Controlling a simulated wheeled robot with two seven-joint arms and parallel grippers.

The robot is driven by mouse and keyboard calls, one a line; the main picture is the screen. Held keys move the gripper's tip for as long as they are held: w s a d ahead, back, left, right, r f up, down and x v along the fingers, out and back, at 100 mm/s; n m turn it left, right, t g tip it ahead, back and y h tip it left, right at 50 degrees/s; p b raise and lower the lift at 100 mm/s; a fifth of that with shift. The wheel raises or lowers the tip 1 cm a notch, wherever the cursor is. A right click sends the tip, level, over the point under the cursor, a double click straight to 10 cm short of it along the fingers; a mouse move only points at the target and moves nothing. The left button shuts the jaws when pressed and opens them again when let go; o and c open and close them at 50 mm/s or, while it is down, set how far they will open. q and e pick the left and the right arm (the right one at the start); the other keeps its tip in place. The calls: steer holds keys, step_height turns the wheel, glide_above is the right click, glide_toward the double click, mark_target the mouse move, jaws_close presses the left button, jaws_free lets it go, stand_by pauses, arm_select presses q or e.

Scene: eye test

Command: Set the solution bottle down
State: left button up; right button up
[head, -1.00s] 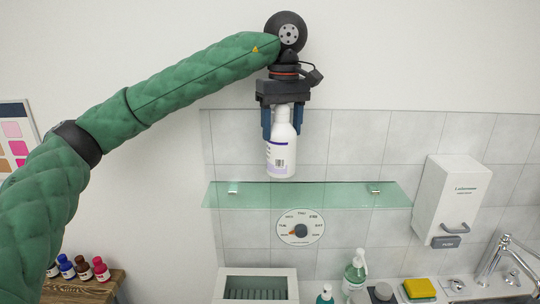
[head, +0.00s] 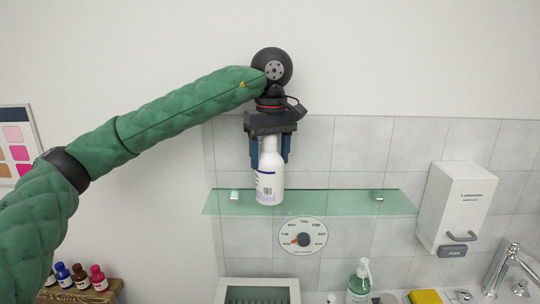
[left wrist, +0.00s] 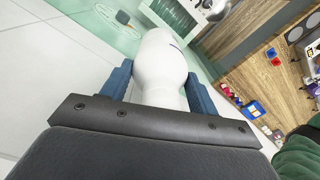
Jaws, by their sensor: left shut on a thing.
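The solution bottle (head: 269,184) is white with a printed label and hangs upright in my left gripper (head: 270,158). The blue fingers are shut on its neck and shoulder from both sides. In the head view its base overlaps the green glass shelf (head: 330,202) near its left bracket; I cannot tell whether it touches the glass. In the left wrist view the bottle (left wrist: 163,62) stands between the two blue fingers, with the shelf glass (left wrist: 85,22) beyond it. My right gripper is not in view.
A round day dial (head: 318,238) is on the tiles below the shelf. A white dispenser (head: 462,208) hangs to the right. Several small bottles (head: 80,277) stand on a wooden surface at lower left. The shelf's right part is clear.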

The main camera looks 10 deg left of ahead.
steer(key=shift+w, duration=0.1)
arm_select(q)
steer(key=shift+f, duration=0.1)
steer(key=o, duration=1.6)
steer(key=shift+o, duration=0.2)
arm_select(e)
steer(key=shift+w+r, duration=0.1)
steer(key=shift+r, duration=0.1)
